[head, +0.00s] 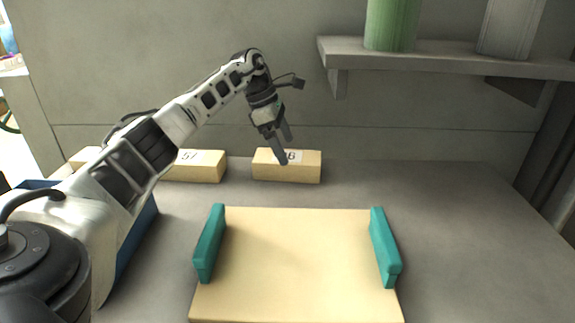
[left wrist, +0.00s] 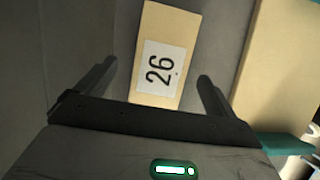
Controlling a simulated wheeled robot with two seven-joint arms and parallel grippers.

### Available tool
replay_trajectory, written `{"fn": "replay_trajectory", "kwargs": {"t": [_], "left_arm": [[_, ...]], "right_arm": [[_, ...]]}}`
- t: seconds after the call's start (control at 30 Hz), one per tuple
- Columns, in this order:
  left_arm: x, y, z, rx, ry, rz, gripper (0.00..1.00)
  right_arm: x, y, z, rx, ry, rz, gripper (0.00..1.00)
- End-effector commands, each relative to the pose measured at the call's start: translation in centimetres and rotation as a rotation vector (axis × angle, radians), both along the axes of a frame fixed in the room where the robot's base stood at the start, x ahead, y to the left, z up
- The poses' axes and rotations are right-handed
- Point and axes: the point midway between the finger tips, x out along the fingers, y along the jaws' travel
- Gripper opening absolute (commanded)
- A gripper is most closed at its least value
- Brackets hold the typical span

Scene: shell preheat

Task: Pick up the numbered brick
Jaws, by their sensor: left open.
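A pale wooden brick (head: 305,168) with a white label stands at the back of the table, against the wall side. In the left wrist view the brick (left wrist: 171,35) shows its label reading 26. My left gripper (head: 284,147) is open and points down at this brick, covering part of its label in the head view. In the left wrist view the brick lies between the two spread fingers (left wrist: 158,70), with a gap on each side. I cannot tell how far above it the fingertips are. My right gripper is not in view.
A second labelled brick (head: 205,168) stands to the left, partly behind my arm, and another (head: 84,155) farther left. A wooden board (head: 295,265) with teal side rails (head: 210,243) lies in front. A blue bin (head: 140,235) is behind my arm. A shelf (head: 445,58) hangs upper right.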

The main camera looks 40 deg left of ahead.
Motion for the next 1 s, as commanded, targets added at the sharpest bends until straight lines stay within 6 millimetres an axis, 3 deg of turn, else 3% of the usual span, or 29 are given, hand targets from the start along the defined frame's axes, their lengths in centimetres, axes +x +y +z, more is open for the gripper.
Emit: {"fn": "replay_trajectory", "kwargs": {"t": [0.3,0.63,0.83,0.87,1.0], "left_arm": [[0.1,-0.8,-4.3,-0.001,0.003,-0.001,0.94],[0.3,-1.0,-5.0,0.000,0.000,-0.001,0.94],[0.3,-1.0,-5.0,0.000,0.001,0.000,0.38],[0.3,-1.0,-5.0,0.000,0.001,0.000,0.34],[0.4,-1.0,-4.8,0.000,-0.002,-0.001,0.34]], "right_arm": [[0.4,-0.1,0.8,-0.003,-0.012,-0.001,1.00],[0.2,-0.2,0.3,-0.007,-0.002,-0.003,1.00],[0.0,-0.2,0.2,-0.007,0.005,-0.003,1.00],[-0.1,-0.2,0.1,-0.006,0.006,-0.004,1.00],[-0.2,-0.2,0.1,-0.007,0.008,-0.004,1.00]]}}
